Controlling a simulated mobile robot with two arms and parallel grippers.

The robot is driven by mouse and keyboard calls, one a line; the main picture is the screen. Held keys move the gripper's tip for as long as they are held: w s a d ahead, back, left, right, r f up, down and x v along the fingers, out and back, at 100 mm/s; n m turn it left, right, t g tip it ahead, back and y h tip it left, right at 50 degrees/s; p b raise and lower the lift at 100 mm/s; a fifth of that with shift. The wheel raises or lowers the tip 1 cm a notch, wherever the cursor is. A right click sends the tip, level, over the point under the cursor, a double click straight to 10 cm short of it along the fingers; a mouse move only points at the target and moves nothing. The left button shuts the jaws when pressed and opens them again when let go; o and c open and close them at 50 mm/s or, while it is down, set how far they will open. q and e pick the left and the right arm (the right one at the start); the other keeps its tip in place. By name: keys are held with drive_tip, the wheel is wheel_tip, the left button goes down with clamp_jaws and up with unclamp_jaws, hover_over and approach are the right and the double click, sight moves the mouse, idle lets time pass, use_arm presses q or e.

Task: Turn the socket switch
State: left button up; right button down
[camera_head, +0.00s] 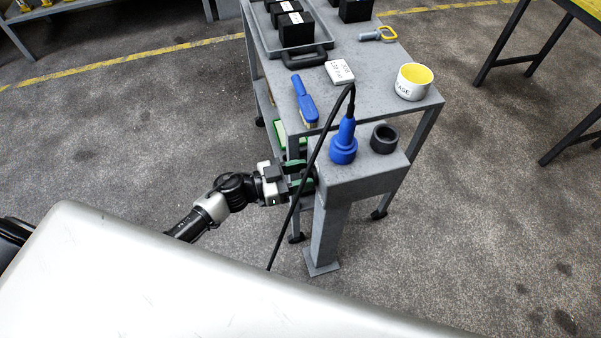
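The grey socket post (352,186) stands on the floor at the front end of a trolley. A blue plug (344,145) with a black cable is in its top, beside a black round socket (384,138). No switch can be made out; the post's left face is mostly hidden by my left gripper. My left gripper (303,175) points right at that face, its green-padded fingers visibly apart, tips at or very close to the post. Whether anything is between them is hidden. My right gripper is not in view.
The black cable (296,205) hangs down across the front of my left gripper. The trolley top (370,75) holds a blue-handled brush (304,100), a white box (340,72), a yellow-lined cup (412,82) and a tray of black blocks. Floor right of the post is clear.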

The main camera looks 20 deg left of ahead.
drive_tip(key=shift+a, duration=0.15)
use_arm(q)
drive_tip(key=shift+c, duration=0.9)
clamp_jaws()
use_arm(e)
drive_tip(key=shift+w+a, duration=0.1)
